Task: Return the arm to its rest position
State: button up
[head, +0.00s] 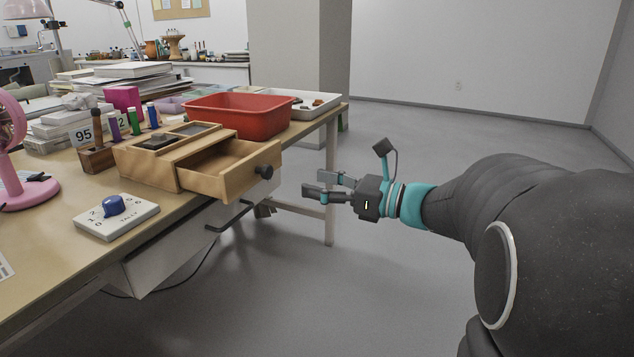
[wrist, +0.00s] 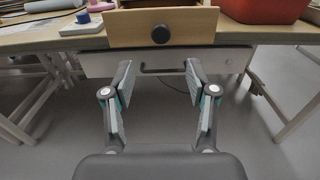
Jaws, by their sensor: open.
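My gripper (head: 326,188) is open and empty. In the head view it hangs in free air right of the table, its fingers toward the open wooden drawer and apart from it. In the wrist view the two fingers (wrist: 158,85) are spread wide, below the drawer front (wrist: 160,28) with its dark round knob. The wooden box (head: 150,165) stands on the table with its drawer (head: 228,170) pulled out past the table edge. My arm reaches in from the right of the head view.
A red bin (head: 238,117) stands behind the box, with a white tray (head: 296,101) of sherds beyond it. A white dial board (head: 117,217) with a blue knob and a pink fan (head: 12,150) are at the left. The grey floor (head: 420,130) behind and around my gripper is clear.

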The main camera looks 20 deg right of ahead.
jog(key=s+f+n+g+h, duration=0.75)
jog(key=s+f+n, duration=0.45)
jog(key=f+n, duration=0.25)
jog(key=s+a+r+n+t+h+p, duration=0.1)
jog(key=s+r+n+h+p, duration=0.3)
jog(key=s+n, duration=0.7)
jog(key=shift+s+r+h, duration=0.2)
jog(key=shift+r+h, duration=0.15)
jog(key=shift+h, duration=0.8)
jog(key=shift+n+t, duration=0.25)
